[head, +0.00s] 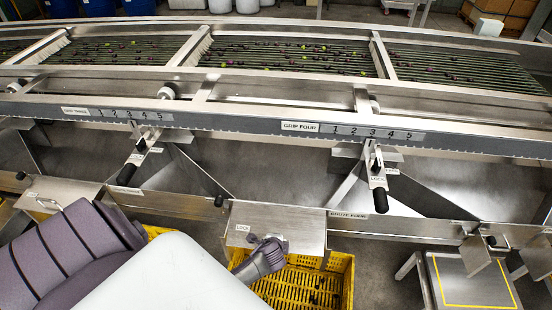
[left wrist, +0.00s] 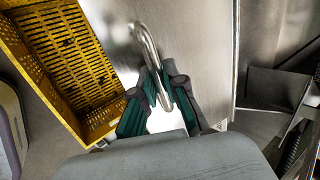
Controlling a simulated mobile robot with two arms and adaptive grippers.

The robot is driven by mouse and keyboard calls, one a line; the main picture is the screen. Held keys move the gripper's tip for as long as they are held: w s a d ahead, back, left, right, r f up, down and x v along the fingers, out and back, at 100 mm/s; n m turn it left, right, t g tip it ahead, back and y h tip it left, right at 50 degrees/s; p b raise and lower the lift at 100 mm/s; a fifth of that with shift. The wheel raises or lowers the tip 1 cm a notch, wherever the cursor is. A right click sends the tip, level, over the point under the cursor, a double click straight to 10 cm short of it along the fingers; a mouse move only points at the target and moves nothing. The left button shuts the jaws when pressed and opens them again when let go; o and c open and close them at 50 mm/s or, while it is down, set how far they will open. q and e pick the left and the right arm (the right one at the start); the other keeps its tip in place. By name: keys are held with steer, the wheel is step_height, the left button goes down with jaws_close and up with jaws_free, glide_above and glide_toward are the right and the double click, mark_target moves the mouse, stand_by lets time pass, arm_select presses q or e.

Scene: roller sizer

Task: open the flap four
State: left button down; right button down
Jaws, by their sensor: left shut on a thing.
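Flap four (head: 300,222) is a bare steel plate beside the label "CHUTE FOUR" (head: 349,216), above a yellow crate (head: 340,283). My left gripper (head: 268,241) is at the front of this plate in the head view. In the left wrist view my left gripper (left wrist: 163,88) has its dark green fingers shut on a bent metal handle (left wrist: 147,42), which stands out from the steel plate (left wrist: 205,50). The fingertips hide part of the handle. My right gripper is not in view.
The yellow crate also shows in the left wrist view (left wrist: 60,50). Above the flap runs a grey rail with the label "GRIP FOUR" (head: 300,127) and a black-handled lever (head: 380,190). Another handled flap (head: 60,195) is at left. A yellow-edged platform (head: 470,282) stands at right.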

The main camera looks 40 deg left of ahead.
arm_select(q)
steer(key=shift+w+a+r, duration=0.15)
steer(key=shift+w+r, duration=0.2)
steer(key=shift+r, duration=0.35)
steer(key=c, duration=1.2)
jaws_free()
steer(key=shift+s+f, duration=0.1)
steer(key=shift+f, duration=0.1)
steer(key=shift+s, duration=0.2)
steer(key=v, duration=1.2)
steer(key=shift+w, duration=0.2)
